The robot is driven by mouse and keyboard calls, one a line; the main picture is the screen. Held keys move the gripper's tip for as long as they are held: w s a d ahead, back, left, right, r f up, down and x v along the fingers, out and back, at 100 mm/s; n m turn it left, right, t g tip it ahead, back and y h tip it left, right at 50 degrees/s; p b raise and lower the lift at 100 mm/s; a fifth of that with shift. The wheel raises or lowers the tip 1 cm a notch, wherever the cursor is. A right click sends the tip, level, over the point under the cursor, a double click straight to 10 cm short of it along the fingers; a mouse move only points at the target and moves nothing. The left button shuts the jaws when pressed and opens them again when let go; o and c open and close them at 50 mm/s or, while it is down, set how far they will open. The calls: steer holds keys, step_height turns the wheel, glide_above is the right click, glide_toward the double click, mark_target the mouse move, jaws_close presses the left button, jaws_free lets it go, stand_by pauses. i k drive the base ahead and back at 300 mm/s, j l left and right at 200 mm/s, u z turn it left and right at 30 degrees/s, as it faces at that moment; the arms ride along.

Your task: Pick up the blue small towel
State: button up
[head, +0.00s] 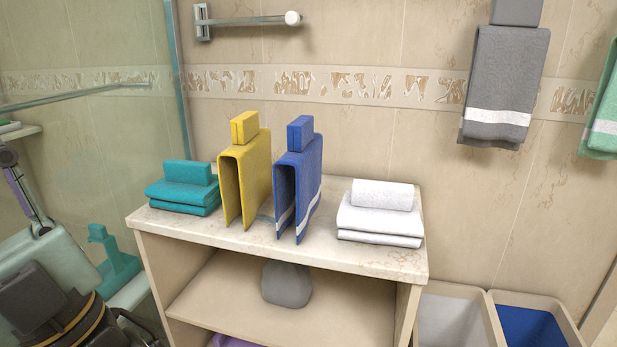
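The blue small towel (300,134) is a small folded block standing upright on top of a larger blue towel (306,180). The larger blue towel is draped in an upside-down U on the marble-topped cabinet (250,240) and has a white band near its lower edge. My gripper (92,320) is partly in view at the lower left corner, dark and cut off by the frame. It is well to the left of and nearer than the towels, apart from them. Its fingertips do not show clearly, so its opening is unclear.
A draped yellow towel (255,180) with a small block on top stands close left of the blue ones. Teal towels (183,196) lie left; white towels (380,222) lie right. A glass panel (100,120) is at left. Bins (530,325) stand right.

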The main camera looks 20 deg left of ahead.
mark_target(297, 175)
steer(key=i+l, duration=0.15)
steer(key=l, duration=0.2)
steer(key=i+l, duration=0.1)
steer(key=l, duration=0.3)
steer(key=i+l+u, duration=0.1)
steer(key=l+u, duration=0.15)
steer(key=u, duration=0.25)
steer(key=l+u, duration=0.3)
steer(key=u, duration=1.45)
